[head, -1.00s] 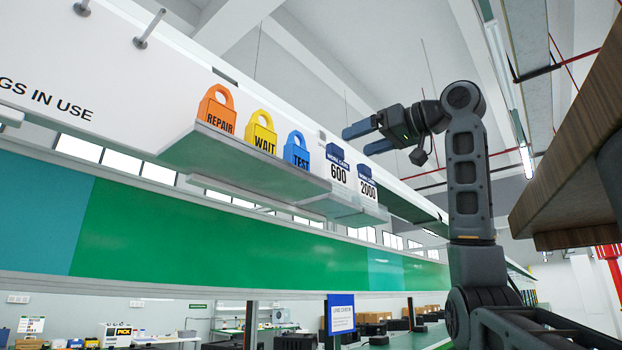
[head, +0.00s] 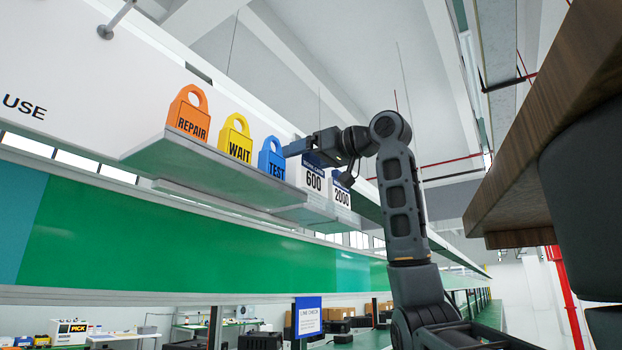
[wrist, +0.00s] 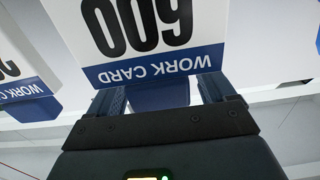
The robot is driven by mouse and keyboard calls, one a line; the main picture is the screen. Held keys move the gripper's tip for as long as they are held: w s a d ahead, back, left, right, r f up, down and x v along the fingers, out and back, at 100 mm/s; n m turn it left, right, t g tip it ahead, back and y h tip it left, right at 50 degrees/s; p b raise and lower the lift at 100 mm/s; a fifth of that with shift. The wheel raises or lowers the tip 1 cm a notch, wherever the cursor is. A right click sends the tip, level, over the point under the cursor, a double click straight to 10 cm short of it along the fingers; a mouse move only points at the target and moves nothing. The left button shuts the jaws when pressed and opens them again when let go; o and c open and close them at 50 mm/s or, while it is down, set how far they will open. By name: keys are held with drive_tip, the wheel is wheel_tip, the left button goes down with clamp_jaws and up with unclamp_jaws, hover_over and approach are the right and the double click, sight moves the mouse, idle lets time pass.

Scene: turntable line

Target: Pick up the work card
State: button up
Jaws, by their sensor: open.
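A blue piece shows between the fingers. I cannot tell whether they touch the card. The 2000 card (wrist: 25,85) is at the left there.
An orange REPAIR tag (head: 188,115), a yellow WAIT tag (head: 235,140) and a blue TEST tag (head: 271,160) stand left of the cards. The TEST tag is close to my gripper. A wooden board edge (head: 540,130) is at the right.

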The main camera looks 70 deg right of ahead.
drive_tip(key=shift+c, duration=0.3)
drive_tip(key=c, duration=1.4)
